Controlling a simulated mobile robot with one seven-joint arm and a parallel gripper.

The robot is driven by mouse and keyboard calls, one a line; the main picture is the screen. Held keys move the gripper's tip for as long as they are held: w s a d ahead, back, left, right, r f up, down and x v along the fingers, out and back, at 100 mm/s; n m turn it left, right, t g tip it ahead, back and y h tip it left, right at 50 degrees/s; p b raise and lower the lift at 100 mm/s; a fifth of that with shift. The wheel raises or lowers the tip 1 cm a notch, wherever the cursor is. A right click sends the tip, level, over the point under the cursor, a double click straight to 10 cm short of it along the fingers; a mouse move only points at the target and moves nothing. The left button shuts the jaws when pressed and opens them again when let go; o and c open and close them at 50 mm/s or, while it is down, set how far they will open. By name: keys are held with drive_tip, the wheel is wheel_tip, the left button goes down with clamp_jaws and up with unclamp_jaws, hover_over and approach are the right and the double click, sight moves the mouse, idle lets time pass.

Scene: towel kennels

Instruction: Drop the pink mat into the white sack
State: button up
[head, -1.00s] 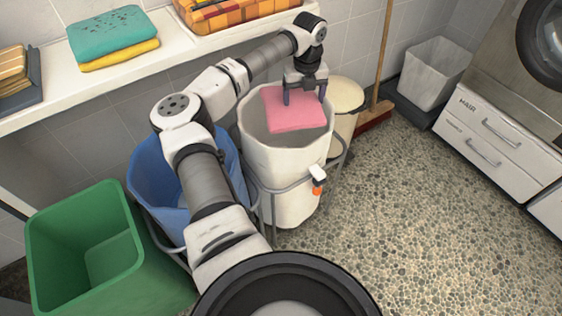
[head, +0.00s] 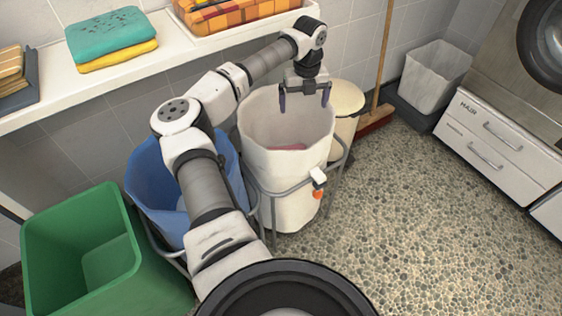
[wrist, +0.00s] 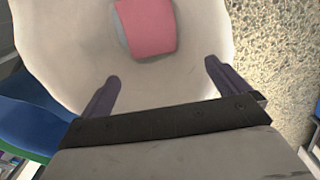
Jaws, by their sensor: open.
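The pink mat (head: 289,147) lies down inside the white sack (head: 285,190); only a sliver of it shows over the front rim in the head view. In the wrist view the mat (wrist: 146,27) lies inside the sack (wrist: 75,50), with a greyish patch along its left edge. The sack stands upright in a grey metal frame. My gripper (head: 304,97) is open and empty above the sack's mouth, apart from the mat. Its two dark fingers also show spread in the wrist view (wrist: 162,85).
A blue sack (head: 150,185) stands left of the white one, and a green bin (head: 80,235) farther left. A cream lidded bin (head: 347,100) and a broom (head: 376,117) stand behind right. A shelf (head: 105,85) with folded towels runs above. The speckled floor at right is clear.

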wheel_tip(320, 180, up, 13)
drive_tip(key=shift+f+p, duration=0.15)
drive_tip(key=shift+p, duration=0.15)
